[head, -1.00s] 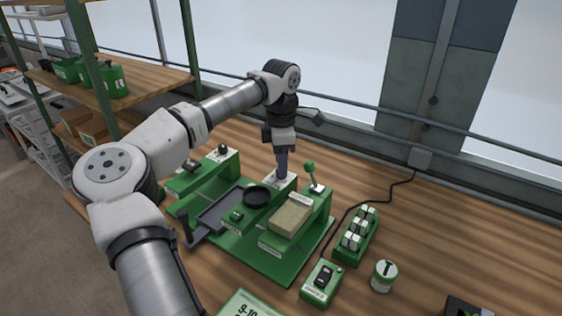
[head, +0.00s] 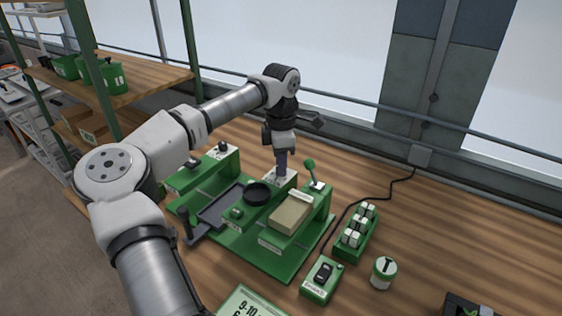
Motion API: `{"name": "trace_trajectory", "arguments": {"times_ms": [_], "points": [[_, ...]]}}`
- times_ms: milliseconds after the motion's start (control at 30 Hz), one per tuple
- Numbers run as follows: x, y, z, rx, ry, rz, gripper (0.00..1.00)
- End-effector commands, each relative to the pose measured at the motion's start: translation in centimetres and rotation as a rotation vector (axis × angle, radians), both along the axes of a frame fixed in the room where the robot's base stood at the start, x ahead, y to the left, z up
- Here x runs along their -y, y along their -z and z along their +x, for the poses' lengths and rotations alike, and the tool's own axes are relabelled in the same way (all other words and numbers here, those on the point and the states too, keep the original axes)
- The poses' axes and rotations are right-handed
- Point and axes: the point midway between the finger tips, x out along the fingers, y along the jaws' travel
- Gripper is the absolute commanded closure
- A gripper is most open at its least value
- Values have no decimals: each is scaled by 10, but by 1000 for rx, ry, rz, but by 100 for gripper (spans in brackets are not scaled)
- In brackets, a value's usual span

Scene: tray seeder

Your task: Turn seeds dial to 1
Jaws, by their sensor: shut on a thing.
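My gripper (head: 281,167) points straight down over the back of the green tray seeder (head: 262,262) in the head view. It is shut at a small white plate (head: 287,180) on top of the machine, behind the round black dish (head: 257,194). The seeds dial is presumably what the jaws hold there; the fingers hide it, so its setting and marks cannot be read.
A lever with a green knob (head: 309,165) stands close to the right of my gripper. A tan block (head: 290,213) lies on the machine. A switch box (head: 322,278), a green rack (head: 354,236) and a small jar (head: 384,272) stand to the right. Shelves (head: 130,88) stand left.

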Motion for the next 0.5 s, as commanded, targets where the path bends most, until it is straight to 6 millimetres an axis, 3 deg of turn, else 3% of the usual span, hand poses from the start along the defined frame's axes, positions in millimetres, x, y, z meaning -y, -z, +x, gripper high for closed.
{"name": "trace_trajectory", "arguments": {"times_ms": [267, 500], "points": [[0, 0, 0, 0, -109, 1, 99], [0, 1, 0, 1, -308, 1, 99]]}}
